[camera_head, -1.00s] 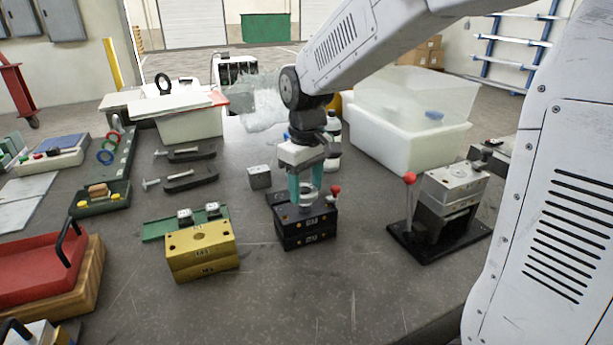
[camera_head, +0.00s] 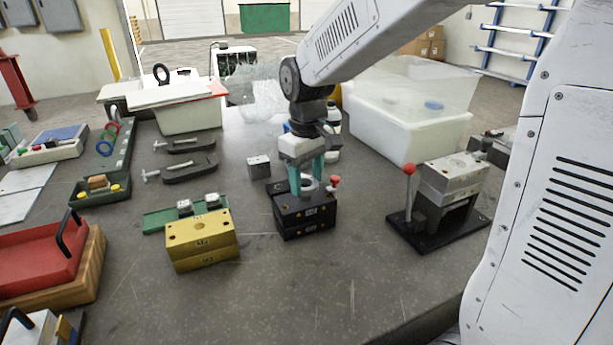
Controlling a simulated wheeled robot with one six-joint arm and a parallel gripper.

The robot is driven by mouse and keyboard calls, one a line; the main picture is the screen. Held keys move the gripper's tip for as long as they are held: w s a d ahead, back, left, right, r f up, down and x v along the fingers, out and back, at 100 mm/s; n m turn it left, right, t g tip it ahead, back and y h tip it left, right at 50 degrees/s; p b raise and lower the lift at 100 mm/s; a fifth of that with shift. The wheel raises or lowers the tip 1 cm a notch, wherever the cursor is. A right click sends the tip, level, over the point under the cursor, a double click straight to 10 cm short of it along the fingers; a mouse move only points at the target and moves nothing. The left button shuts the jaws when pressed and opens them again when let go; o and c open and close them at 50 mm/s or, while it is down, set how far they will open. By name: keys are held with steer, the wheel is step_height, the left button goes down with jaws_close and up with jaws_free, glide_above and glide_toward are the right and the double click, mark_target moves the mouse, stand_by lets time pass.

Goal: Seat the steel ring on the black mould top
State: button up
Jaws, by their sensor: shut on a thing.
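The black mould base (camera_head: 310,228) stands near the middle of the bench, with its black mould top (camera_head: 290,209) uppermost. My gripper (camera_head: 307,178) points down over the mould top with teal fingers. It is shut on the steel ring (camera_head: 308,183), which shows partly between the fingers. The ring is at or just above the mould top, toward its back. I cannot tell whether they touch. The fingers hide part of the ring and of the seat below it.
A red-knobbed pin (camera_head: 335,182) stands close right of the gripper. A yellow mould (camera_head: 203,246) is at left, and a press with a red-ball lever (camera_head: 409,170) at right. A small grey block (camera_head: 259,167) and black clamps (camera_head: 190,170) lie behind. The front bench is clear.

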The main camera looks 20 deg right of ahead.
steer(key=shift+f, duration=1.2)
stand_by(0.9)
steer(key=o, duration=1.2)
step_height(320, 180, up, 8)
steer(key=shift+f, duration=0.1)
steer(key=s+d+m, duration=0.1)
steer(key=s, duration=0.7)
steer(key=s+d+m+t, duration=0.1)
steer(key=s+m, duration=0.1)
steer(key=s, duration=0.6)
steer(key=s+d+m, duration=0.1)
steer(key=s, duration=0.7)
steer(key=shift+s+f+m, duration=0.15)
steer(key=shift+s+m, duration=0.05)
steer(key=shift+m, duration=0.1)
